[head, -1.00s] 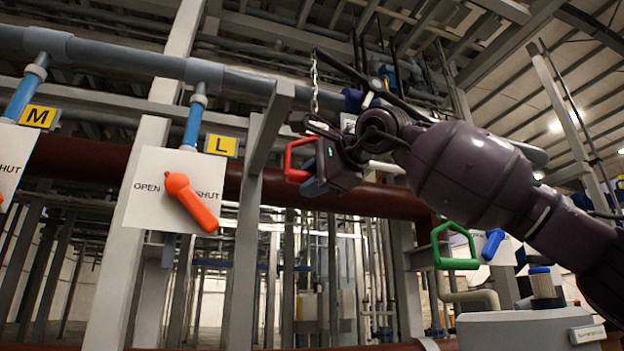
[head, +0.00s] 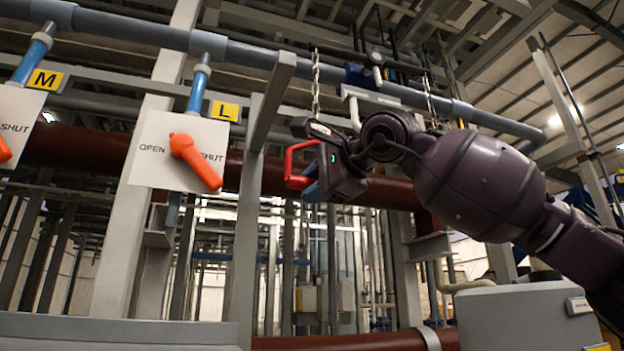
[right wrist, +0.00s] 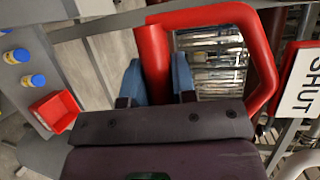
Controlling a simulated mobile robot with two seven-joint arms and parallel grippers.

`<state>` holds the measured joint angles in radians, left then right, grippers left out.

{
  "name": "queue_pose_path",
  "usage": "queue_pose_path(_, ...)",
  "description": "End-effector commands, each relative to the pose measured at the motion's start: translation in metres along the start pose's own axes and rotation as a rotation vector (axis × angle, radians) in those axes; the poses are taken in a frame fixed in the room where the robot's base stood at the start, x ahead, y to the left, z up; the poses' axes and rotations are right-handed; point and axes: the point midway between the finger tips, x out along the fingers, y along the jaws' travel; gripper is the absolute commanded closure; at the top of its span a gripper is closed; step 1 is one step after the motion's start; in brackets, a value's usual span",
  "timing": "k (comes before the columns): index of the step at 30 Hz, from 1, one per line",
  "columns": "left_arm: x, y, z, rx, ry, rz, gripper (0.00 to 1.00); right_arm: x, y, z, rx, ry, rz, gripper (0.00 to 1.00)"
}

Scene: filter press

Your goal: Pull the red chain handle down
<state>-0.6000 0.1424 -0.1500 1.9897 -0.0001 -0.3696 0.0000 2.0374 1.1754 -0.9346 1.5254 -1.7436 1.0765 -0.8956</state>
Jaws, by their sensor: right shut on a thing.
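The red chain handle (head: 290,167) is a red loop hanging under a metal chain (head: 315,85) in the head view, right of the valve panel marked L. My right gripper (head: 311,182) is at the handle's right side. In the right wrist view, its two blue fingers (right wrist: 157,82) stand on either side of one bar of the red handle (right wrist: 263,58) and are shut on it. The rest of the loop extends to the right, clear of the fingers. My left gripper is in neither view.
A white OPEN/SHUT panel (head: 150,165) with an orange lever (head: 196,162) stands left of the handle. A grey post (head: 245,220) lies between them. A large dark-red pipe (head: 85,150) runs behind. Another chain (head: 430,100) hangs to the right, partly behind my arm.

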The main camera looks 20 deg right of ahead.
Motion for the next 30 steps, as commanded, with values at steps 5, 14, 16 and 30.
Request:
queue_pose_path(5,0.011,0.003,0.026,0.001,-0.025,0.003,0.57,0.013,0.042,-0.004,0.001,-0.002,0.013,1.00)
queue_pose_path(14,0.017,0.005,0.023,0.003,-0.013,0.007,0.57,0.014,0.063,-0.005,0.001,-0.001,0.011,1.00)
queue_pose_path(16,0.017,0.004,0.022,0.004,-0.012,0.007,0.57,0.014,0.063,-0.004,0.001,-0.001,0.012,1.00)
queue_pose_path(30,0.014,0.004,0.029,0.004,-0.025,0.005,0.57,0.014,0.062,-0.004,0.000,0.000,0.011,0.49)
